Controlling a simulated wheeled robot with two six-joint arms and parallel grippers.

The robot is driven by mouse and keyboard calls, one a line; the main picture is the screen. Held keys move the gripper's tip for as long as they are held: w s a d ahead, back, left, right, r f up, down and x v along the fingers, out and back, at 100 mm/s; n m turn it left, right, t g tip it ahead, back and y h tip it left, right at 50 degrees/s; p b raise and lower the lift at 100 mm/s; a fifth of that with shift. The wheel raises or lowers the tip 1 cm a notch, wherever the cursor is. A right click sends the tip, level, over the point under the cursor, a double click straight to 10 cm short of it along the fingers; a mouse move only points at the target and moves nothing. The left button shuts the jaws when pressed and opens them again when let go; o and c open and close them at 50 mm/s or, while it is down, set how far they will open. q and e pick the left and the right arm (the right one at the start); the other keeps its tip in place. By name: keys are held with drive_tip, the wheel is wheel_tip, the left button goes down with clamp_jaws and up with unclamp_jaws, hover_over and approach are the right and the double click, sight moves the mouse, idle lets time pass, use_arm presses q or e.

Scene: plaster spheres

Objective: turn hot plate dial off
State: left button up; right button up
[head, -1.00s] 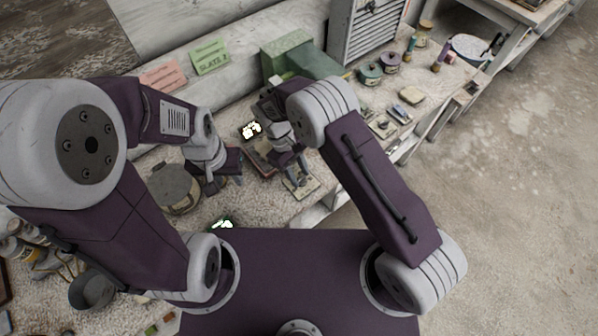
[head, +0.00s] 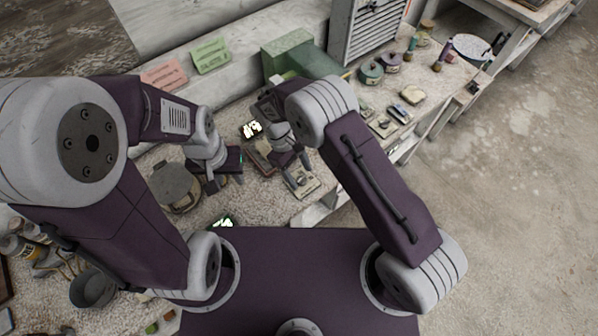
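A small pale panel with a dial-like knob (head: 301,183) lies at the bench's front edge in the head view; I cannot tell for sure that it belongs to the hot plate. My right gripper (head: 298,170) points down just over this panel, its fingers apart; contact with the knob cannot be made out. My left gripper (head: 226,183) hangs over the bench to the left, open and empty. A round grey lidded pot or plate (head: 174,186) sits left of it, partly behind my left arm.
A lit display (head: 251,129) stands behind my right gripper, and another (head: 224,221) lies near my base. Green boxes (head: 288,50), a louvred cabinet (head: 366,32), and teal and purple tins (head: 371,72) stand at the back. Open floor lies to the right.

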drive_tip(key=shift+w+a+r, duration=0.15)
drive_tip(key=shift+r, duration=0.15)
drive_tip(key=b+v, duration=0.1)
drive_tip(key=v, duration=0.7)
drive_tip(key=shift+r, duration=0.2)
